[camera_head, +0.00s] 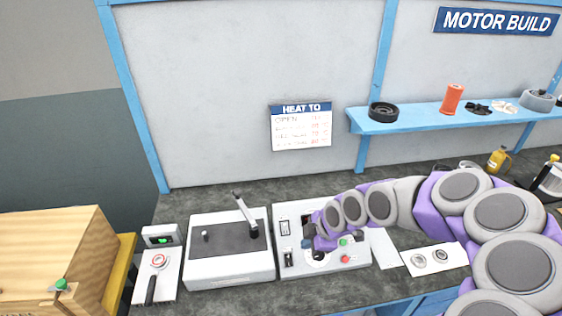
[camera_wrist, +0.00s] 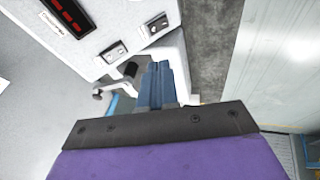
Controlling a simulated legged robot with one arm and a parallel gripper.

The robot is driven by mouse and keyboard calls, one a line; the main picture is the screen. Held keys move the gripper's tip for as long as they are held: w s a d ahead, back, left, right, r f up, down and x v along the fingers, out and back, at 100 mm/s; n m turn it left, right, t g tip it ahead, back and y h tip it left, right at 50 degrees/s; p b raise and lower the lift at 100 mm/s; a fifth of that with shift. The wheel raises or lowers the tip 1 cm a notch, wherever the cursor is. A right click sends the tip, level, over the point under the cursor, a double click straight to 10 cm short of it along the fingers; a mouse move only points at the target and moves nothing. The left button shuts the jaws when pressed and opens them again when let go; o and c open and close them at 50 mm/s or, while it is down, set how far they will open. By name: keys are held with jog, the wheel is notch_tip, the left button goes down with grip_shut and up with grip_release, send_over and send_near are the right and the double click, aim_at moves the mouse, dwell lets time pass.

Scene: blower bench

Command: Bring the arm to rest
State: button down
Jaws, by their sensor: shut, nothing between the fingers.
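My purple and grey arm reaches in from the right of the head view and bends down over the bench. My gripper (camera_head: 309,242) is above the white control box (camera_head: 357,262) with the green and red buttons. In the wrist view my gripper (camera_wrist: 158,72) shows as two blue fingers pressed together, shut with nothing between them. A white panel (camera_wrist: 110,25) with a red display and switches lies beyond the fingers there. My arm hides part of the control box, and I cannot tell whether the fingertips touch it.
A white unit with a dark top and a lever (camera_head: 229,264) stands left of the control box. A wooden crate (camera_head: 50,255) is at far left. A white sheet with two rings (camera_head: 434,259) lies under my arm. A blue shelf (camera_head: 420,115) holds several parts.

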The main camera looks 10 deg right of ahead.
jog(key=s+a+r+m+g+h, duration=0.1)
jog(key=s+r+m, duration=0.3)
jog(key=s, duration=0.6)
jog(key=s+r+m+g+h, duration=0.1)
jog(key=s+r+m+g, duration=0.1)
jog(key=s+r+m, duration=0.2)
jog(key=s+a+r+m+g+h, duration=0.1)
jog(key=s+r+m, duration=0.3)
jog(key=s+m, duration=0.5)
jog(key=s+g, duration=0.1)
jog(key=s, duration=0.7)
jog(key=shift+a+h, duration=0.3)
jog(key=shift+h, duration=0.1)
jog(key=shift+s+d, duration=0.1)
jog(key=shift+d, duration=0.05)
